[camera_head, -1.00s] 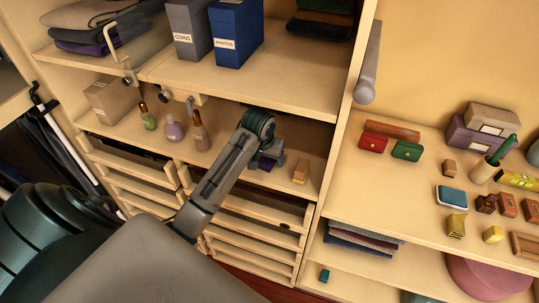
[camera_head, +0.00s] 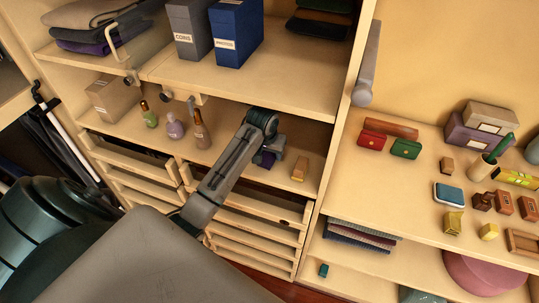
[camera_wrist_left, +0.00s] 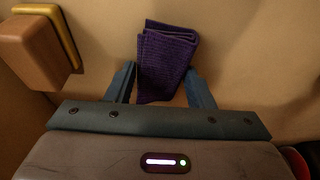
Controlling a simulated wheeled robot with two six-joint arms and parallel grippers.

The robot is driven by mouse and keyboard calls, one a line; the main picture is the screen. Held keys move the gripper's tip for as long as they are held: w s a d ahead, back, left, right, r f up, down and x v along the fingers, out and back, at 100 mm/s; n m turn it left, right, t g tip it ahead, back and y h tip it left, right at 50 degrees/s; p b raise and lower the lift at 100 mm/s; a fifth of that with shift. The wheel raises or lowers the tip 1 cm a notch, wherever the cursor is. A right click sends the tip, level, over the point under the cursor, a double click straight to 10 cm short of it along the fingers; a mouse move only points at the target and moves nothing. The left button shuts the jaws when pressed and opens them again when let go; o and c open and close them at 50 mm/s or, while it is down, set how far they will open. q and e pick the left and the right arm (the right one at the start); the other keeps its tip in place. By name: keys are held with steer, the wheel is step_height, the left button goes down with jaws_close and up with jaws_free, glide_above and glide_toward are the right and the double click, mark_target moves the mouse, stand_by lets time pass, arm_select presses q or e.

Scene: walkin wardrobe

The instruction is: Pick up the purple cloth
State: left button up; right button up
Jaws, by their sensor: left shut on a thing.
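The purple cloth (camera_wrist_left: 167,62) is a small folded piece with a ribbed texture. In the left wrist view it sits between the two fingers of my left gripper (camera_wrist_left: 161,88), which is shut on it. In the head view a small bit of the cloth (camera_head: 267,160) shows beside the fingers of my left gripper (camera_head: 275,150), over the middle shelf; my wrist hides most of it. I cannot tell whether it is clear of the shelf. My right gripper is not in view.
A wooden block (camera_head: 300,169) stands close to the right of the gripper. Several bottles (camera_head: 201,131) stand to the left. Drawers (camera_head: 250,215) lie below, and an upper shelf with a blue box (camera_head: 235,35) is above. A vertical panel (camera_head: 340,150) bounds the right.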

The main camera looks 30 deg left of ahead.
arm_select(q)
steer(key=shift+r, duration=0.1)
steer(key=shift+r+b, duration=0.45)
steer(key=shift+b, duration=0.25)
steer(key=s+d+b, duration=0.2)
steer(key=s+d, duration=0.2)
steer(key=s, duration=0.4)
steer(key=s+d+b, duration=0.2)
steer(key=s+d, duration=0.2)
steer(key=s, duration=0.4)
steer(key=shift+r, duration=0.25)
